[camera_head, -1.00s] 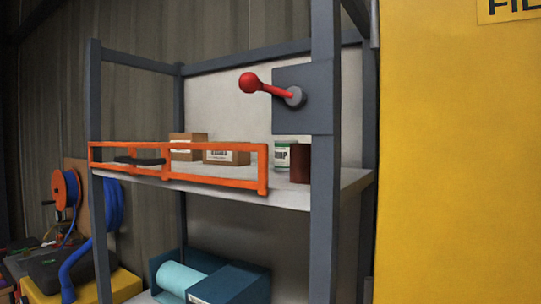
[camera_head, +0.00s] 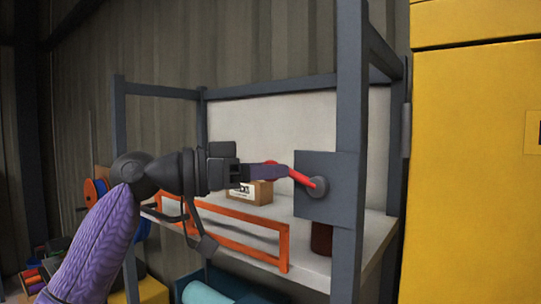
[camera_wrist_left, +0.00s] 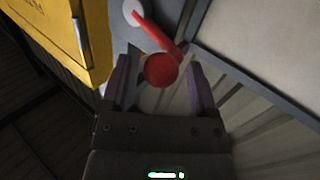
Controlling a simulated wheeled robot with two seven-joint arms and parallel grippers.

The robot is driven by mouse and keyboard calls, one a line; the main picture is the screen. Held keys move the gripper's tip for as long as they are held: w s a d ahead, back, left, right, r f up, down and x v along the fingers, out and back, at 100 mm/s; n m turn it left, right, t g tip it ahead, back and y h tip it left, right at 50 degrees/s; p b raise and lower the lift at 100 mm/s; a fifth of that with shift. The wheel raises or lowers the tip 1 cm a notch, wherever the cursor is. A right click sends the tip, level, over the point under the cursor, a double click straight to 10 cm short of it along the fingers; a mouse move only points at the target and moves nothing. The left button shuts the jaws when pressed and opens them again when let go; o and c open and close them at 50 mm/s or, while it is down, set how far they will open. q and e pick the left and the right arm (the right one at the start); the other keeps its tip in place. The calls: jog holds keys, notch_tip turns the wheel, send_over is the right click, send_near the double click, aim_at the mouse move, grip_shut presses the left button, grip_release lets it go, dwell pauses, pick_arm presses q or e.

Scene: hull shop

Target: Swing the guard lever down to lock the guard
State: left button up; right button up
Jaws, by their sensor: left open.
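The guard lever is a red rod (camera_head: 302,178) on a round grey pivot (camera_head: 318,187), fixed to a dark grey plate on the shelf's front post. The rod points up and to the left from the pivot. In the left wrist view the red ball (camera_wrist_left: 160,71) lies between the two open fingers of the gripper (camera_wrist_left: 157,82), with gaps on both sides. The orange guard (camera_head: 225,232) stands along the shelf's front edge, partly behind my arm.
A cardboard box (camera_head: 258,192) and a dark red can (camera_head: 321,240) stand on the shelf (camera_head: 345,235). A yellow cabinet (camera_head: 475,150) stands at the right. A teal roll (camera_head: 205,294) lies below, and an orange reel (camera_head: 95,193) is at the left.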

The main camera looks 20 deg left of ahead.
pick_arm(q)
jog(key=shift+w+d, duration=0.25)
jog(key=shift+d, duration=0.05)
jog(key=shift+c, duration=0.2)
grip_shut()
jog(key=shift+f, duration=0.1)
